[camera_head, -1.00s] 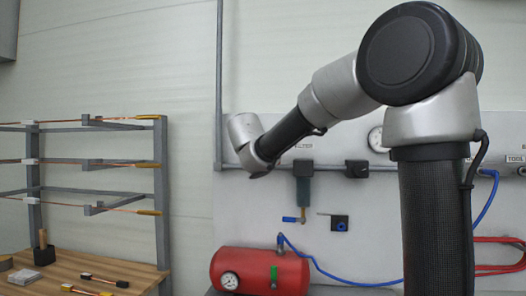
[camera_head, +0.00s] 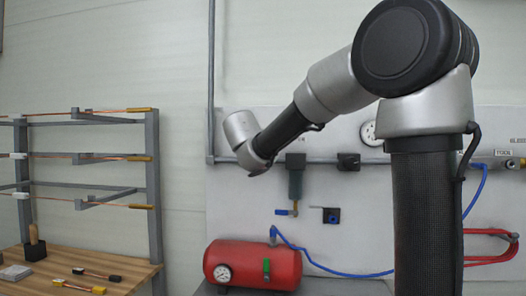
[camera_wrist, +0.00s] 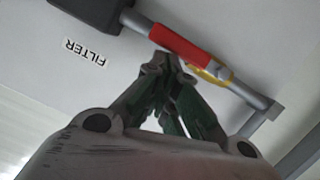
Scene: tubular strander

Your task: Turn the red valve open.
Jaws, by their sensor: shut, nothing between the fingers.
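The red valve's handle (camera_wrist: 185,47) shows in the wrist view, lying along a grey pipe (camera_wrist: 250,94). A yellow part (camera_wrist: 208,72) sits beside its right end. My gripper (camera_wrist: 163,64) has its fingers together and empty, with the tips just below the red handle in the picture. I cannot tell whether they touch it. In the head view the red handle is not visible, and my gripper's fingers cannot be made out at the end of my arm, near the wall pipe.
A "FILTER" label (camera_wrist: 85,52) is on the wall panel. In the head view a filter (camera_head: 295,178) with a blue lever (camera_head: 284,212) hangs right of my arm's end. A red tank (camera_head: 252,265) with a blue hose stands below. A rack (camera_head: 153,190) and wooden table (camera_head: 60,270) are at left.

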